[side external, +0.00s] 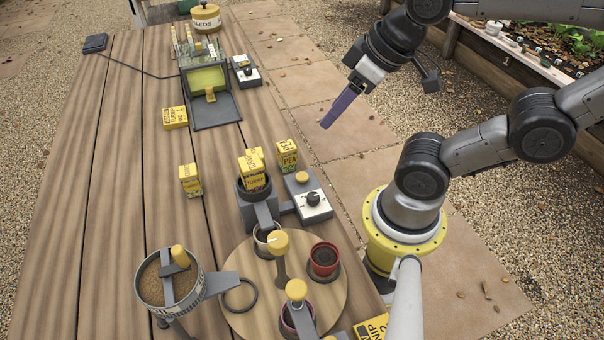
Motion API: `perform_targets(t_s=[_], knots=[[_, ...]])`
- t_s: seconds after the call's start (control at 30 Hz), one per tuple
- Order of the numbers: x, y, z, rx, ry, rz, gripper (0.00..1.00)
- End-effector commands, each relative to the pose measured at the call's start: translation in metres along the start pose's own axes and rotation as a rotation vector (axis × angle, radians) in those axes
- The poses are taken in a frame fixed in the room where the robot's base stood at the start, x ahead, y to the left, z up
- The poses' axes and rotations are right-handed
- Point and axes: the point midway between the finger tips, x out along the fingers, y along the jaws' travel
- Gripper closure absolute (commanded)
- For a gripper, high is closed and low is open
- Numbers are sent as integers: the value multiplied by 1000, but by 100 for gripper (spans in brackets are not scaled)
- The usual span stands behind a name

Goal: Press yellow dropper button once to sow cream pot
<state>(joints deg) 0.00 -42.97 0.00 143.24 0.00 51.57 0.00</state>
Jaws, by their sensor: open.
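The dropper is a dark hopper (256,189) with yellow seed packets in its top. Beside it, a grey control box (313,207) carries a yellow button (302,178) and a black knob. The cream pot (261,246) stands on the round wooden board below the dropper's front, partly hidden by a yellow-knobbed tool. My gripper (327,122) has long purple fingers and hangs in the air above and beyond the button, over the paving right of the table. It holds nothing visible; the gap between its fingers is hard to see.
A red pot (323,259) and a dark reddish pot (290,322) share the round board (336,288) with yellow-knobbed tools. A soil-filled sieve (195,300) stands at front left. A second box (246,76) with a yellow button sits by a green-screened device (209,80). Loose seed boxes stand nearby.

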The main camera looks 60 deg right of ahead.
Motion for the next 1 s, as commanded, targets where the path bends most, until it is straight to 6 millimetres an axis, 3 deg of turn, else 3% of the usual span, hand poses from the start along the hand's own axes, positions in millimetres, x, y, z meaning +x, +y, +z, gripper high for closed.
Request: perform_targets(t_s=[0.03, 0.27, 0.3, 1.0], knots=[[0, 0, 0, 0, 0, 0, 57], [0, 0, 0, 0, 0, 0, 98], [0, 0, 0, 0, 0, 0, 100], [0, 0, 0, 0, 0, 0, 100]])
